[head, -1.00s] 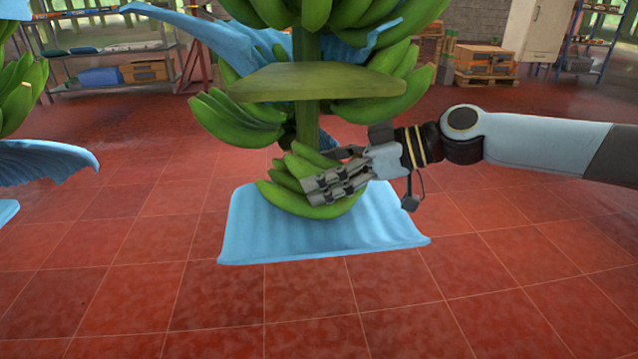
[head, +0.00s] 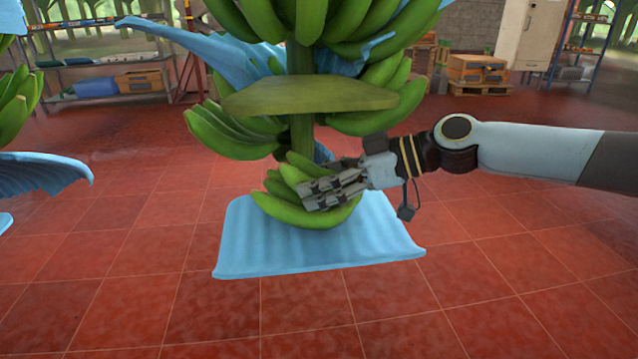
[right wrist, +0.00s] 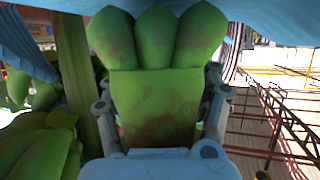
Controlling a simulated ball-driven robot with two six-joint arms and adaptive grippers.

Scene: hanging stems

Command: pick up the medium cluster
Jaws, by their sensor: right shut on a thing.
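The banana cluster (head: 300,212) is a green bunch low on the thick hanging stem (head: 302,133), above a blue sheet. My right gripper (head: 333,188) reaches in from the right and is shut on this cluster, its grey fingers lying across the near bananas. In the right wrist view, a green cut block (right wrist: 160,110) of the cluster sits between the two fingers, with several rounded banana bases above it. The finger tips are mostly hidden behind the block there. My left gripper is not in view.
A flat green disc (head: 310,96) and larger banana clusters (head: 235,130) hang on the stem just above. A blue sheet (head: 320,262) lies below. Another stem with bananas (head: 15,105) hangs at far left. The red floor in front is open.

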